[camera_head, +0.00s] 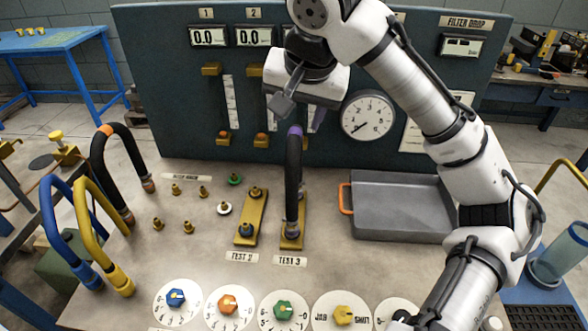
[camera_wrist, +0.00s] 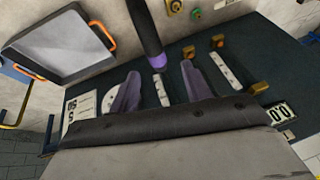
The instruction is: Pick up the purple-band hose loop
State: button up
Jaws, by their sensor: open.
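The purple-band hose loop (camera_head: 293,175) is a black hose with a purple band at its top. It stands upright at the brass TEST 3 plate (camera_head: 291,240) in the head view. My gripper (camera_head: 298,112) is just above its top, pointing down, open and empty. In the wrist view the hose (camera_wrist: 145,30) comes in from the top edge. Its purple band lies between the tips of my open gripper (camera_wrist: 160,68), with a gap visible on each side. Whether the band is at fingertip depth I cannot tell.
A dark gauge panel (camera_head: 180,110) rises close behind the hose. A grey tray (camera_head: 405,195) with an orange handle lies to the right. An orange-band hose (camera_head: 126,145), a blue hose (camera_head: 52,215) and a yellow hose (camera_head: 100,232) stand left. Several small fittings dot the bench.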

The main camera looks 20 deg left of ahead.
aim_at(294, 140)
jog(key=p+x, duration=0.1)
jog(key=x, duration=0.7)
jog(key=shift+d+f, duration=0.1)
jog(key=shift+f, duration=0.15)
grip_shut()
